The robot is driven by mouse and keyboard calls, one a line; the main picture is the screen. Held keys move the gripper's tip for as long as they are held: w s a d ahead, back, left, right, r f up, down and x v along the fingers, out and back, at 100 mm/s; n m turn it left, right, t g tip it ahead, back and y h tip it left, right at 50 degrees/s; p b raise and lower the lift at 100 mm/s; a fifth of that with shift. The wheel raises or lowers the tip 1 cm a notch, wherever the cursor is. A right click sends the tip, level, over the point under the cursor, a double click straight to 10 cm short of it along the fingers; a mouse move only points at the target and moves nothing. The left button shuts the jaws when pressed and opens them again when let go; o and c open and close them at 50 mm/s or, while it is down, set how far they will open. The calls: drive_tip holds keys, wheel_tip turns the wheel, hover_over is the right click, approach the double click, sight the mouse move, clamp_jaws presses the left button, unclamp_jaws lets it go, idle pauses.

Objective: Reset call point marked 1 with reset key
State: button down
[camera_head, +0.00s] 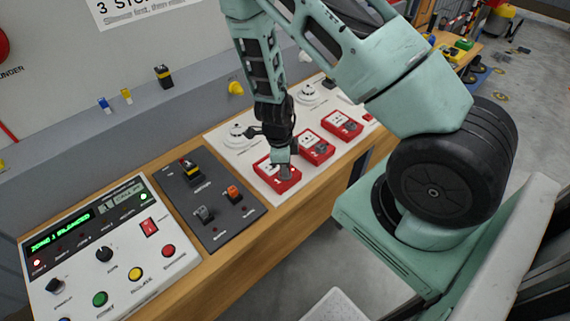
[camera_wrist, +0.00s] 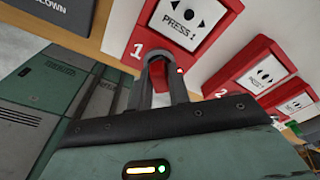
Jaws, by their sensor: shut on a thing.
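The call point marked 1 (camera_head: 267,173) is a red box with a white face on the light board. In the wrist view its "PRESS !" face (camera_wrist: 186,22) and white numeral 1 show just beyond my fingers. My gripper (camera_head: 284,168) points down at its right front side.
Two more red call points (camera_head: 316,147) (camera_head: 343,124) stand in a row to the right. White round detectors (camera_head: 238,136) (camera_head: 308,94) lie behind. A dark switch plate (camera_head: 227,220) and an alarm panel (camera_head: 128,258) with lit green text are left. The bench's wooden front edge is close.

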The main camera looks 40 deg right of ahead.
drive_tip(key=shift+m+p, duration=1.85)
drive_tip(key=shift+m, duration=0.55)
drive_tip(key=shift+n, duration=0.3)
drive_tip(key=shift+n+b, duration=0.6)
drive_tip(key=shift+n, duration=0.2)
